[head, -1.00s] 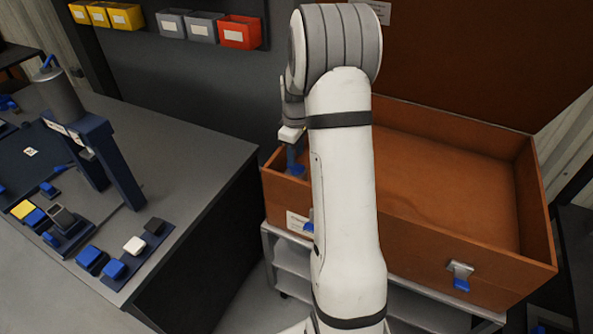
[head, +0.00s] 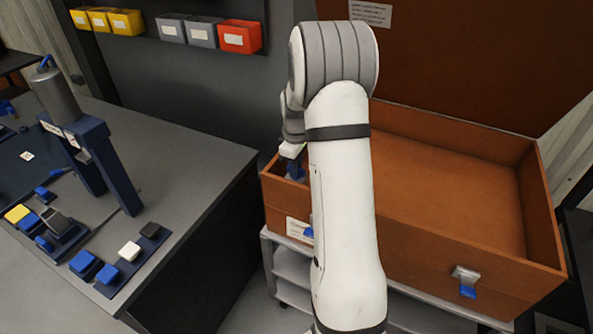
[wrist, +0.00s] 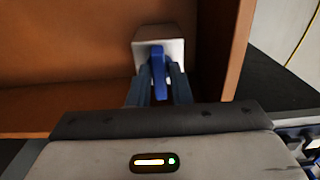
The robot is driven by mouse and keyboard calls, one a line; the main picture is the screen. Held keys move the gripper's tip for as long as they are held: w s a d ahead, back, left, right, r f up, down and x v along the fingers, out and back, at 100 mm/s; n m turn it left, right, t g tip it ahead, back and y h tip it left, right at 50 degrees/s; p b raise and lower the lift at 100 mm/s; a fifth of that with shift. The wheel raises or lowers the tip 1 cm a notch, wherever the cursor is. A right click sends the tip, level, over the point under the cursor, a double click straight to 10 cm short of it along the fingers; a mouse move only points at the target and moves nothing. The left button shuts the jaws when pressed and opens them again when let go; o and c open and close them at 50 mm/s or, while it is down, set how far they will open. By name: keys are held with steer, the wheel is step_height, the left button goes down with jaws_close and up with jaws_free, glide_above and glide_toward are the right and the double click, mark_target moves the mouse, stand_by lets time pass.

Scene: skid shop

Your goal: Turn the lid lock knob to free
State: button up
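The lock knob (wrist: 158,74) is a blue upright bar on a pale square plate (wrist: 146,51), seen in the wrist view against brown wood. My gripper (wrist: 158,82) has one blue-grey finger on each side of the knob. Any gap between fingers and knob is too small to judge, so I cannot tell whether they grip it. In the head view my gripper (head: 293,168) is at the left end of the open brown crate (head: 425,282); the knob cannot be made out there. The brown lid (head: 480,60) stands raised behind the crate.
The crate rests on a grey cart (head: 292,268). A blue-tabbed latch (head: 467,282) is on its front. A grey bench (head: 185,150) at left holds a dark blue stand (head: 118,180) and small blocks. A red bin (head: 238,36) hangs on the wall. The crate's visible interior is empty.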

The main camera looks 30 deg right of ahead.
jaws_close()
steer(key=n, duration=0.4)
steer(key=shift+n, duration=0.3)
steer(key=n, duration=0.4)
steer(key=shift+n, duration=0.3)
